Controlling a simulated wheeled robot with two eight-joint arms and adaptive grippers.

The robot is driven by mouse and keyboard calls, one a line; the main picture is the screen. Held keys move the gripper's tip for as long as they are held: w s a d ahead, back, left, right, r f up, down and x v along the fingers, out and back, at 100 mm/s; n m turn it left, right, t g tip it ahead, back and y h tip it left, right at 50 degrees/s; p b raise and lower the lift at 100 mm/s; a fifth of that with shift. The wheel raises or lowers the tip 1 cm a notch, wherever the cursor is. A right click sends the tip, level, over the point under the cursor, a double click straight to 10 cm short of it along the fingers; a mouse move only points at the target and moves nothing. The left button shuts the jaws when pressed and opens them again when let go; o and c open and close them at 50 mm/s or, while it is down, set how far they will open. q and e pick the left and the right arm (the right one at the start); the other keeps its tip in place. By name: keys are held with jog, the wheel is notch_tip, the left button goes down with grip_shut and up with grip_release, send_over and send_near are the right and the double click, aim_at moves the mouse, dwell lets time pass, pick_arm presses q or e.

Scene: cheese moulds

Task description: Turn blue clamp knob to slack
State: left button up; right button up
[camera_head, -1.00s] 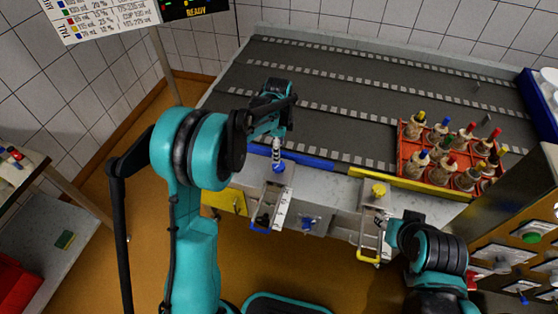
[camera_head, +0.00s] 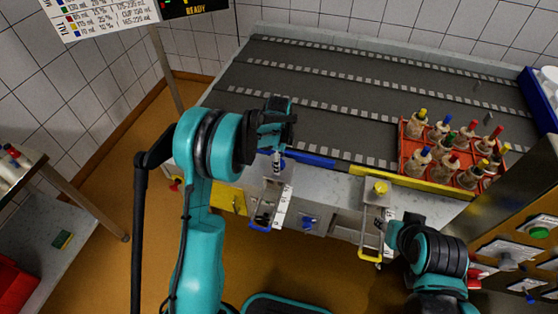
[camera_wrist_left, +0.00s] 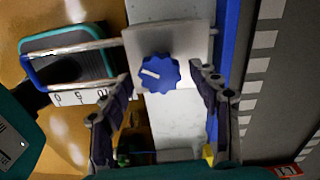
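The blue clamp knob (camera_wrist_left: 157,73) is round with a scalloped edge and a white pointer mark. It sits on a pale metal plate (camera_wrist_left: 128,44) in the left wrist view. My left gripper (camera_wrist_left: 163,78) is open, with one dark finger on either side of the knob; I cannot tell whether they touch it. In the head view my left gripper (camera_head: 277,158) is over the blue station at the counter's front edge and mostly hides the knob. My right gripper (camera_head: 384,222) is beside the yellow station; its fingers are too small to read.
A blue handle frame (camera_head: 262,222) and a yellow one (camera_head: 370,258) stick out from the counter front. The yellow knob (camera_head: 380,188) stands to the right. A red crate (camera_head: 408,168) of several bottles stands on the belts (camera_head: 330,90). A side table (camera_head: 18,172) is at left.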

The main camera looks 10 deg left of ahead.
pick_arm(q)
jog(key=c, duration=0.9)
jog(key=shift+n, duration=0.3)
jog(key=n, duration=0.4)
jog(key=shift+n+b, duration=0.3)
jog(key=n, duration=0.5)
jog(key=shift+n, duration=0.3)
jog(key=n, duration=0.6)
jog(key=shift+a, duration=0.1)
jog(key=n, duration=0.7)
jog(key=shift+b, duration=0.35)
